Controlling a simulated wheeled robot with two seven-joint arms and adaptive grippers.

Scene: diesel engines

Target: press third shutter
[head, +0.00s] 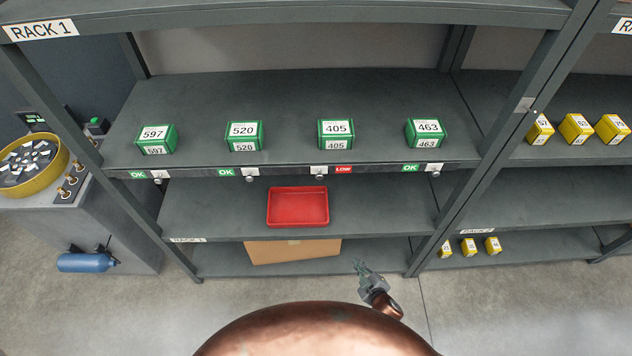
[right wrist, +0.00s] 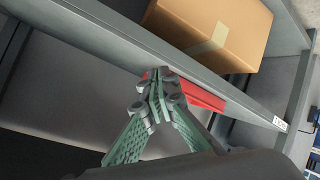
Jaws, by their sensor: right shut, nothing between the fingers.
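Rack 1 carries a row of small white units with round knobs along the front edge of its upper shelf. The third from the left (head: 319,172) sits below the green 405 box (head: 336,134), beside a red LOW label (head: 343,170). The others stand beside green OK labels. No part is clearly marked as a shutter. My right gripper (head: 361,268) is shut and empty, in front of the rack, lower in the picture than the row and right of the red tray. Its closed fingers show in the right wrist view (right wrist: 156,92). My left gripper is not in view.
A red tray (head: 298,222) sits on the middle shelf, with a cardboard box (head: 292,251) below. Green boxes 597 (head: 155,139), 520 (head: 244,136) and 463 (head: 426,133) stand above. Rack uprights (head: 492,150) bound the bay. A yellow round bin (head: 52,178) stands left.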

